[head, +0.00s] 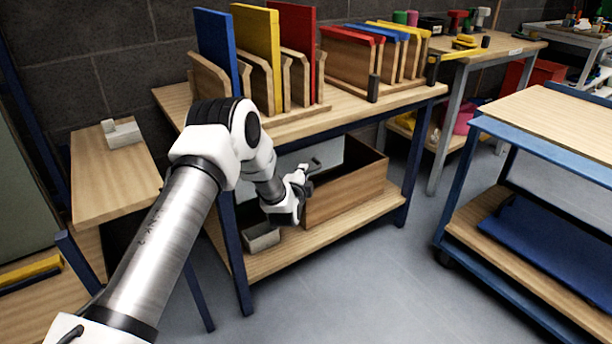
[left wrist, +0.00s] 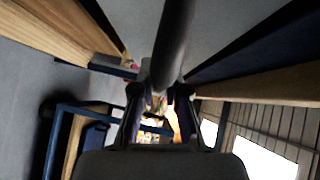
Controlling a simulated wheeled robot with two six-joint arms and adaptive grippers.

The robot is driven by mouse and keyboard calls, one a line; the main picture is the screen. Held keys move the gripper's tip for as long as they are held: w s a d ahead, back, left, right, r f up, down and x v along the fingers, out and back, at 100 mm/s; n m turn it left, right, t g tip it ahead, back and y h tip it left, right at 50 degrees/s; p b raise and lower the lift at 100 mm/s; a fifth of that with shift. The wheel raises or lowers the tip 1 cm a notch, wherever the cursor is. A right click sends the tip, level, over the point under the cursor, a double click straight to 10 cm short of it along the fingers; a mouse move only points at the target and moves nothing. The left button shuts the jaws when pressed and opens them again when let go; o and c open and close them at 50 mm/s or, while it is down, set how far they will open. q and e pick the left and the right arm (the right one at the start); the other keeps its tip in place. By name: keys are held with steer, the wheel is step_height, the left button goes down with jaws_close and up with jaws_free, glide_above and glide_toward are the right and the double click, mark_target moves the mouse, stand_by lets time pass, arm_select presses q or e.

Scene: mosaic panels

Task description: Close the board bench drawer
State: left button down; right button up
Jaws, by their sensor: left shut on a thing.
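The board bench (head: 415,97) has a wooden top and dark blue legs. Under its top a grey panel (head: 328,153) with a dark bar handle (head: 314,165) shows beside a brown wooden box side (head: 346,194); these look like the drawer. My left gripper (head: 299,187) is at this grey panel, under the bench top. In the left wrist view a dark bar, the handle (left wrist: 174,45), runs between the fingers of my left gripper (left wrist: 157,100), which is shut on it. How far the drawer stands out is hard to tell. My right gripper is out of view.
Upright coloured boards (head: 257,50) stand in wooden racks on the bench. A small grey bin (head: 262,239) sits on its lower shelf (head: 330,233). A blue-framed cart (head: 520,140) stands to the right, with clear floor (head: 370,290) between. A narrow wooden table (head: 105,180) is at left.

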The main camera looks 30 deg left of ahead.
arm_select(q)
steer(key=shift+w+a+r, duration=0.1)
steer(key=shift+w+a, duration=0.15)
steer(key=shift+a, duration=0.3)
steer(key=shift+w+a, duration=0.2)
steer(key=shift+a, duration=0.3)
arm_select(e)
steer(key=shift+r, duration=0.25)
arm_select(q)
steer(key=c, duration=1.2)
jaws_free()
steer(key=shift+a, duration=0.15)
steer(key=v, duration=1.2)
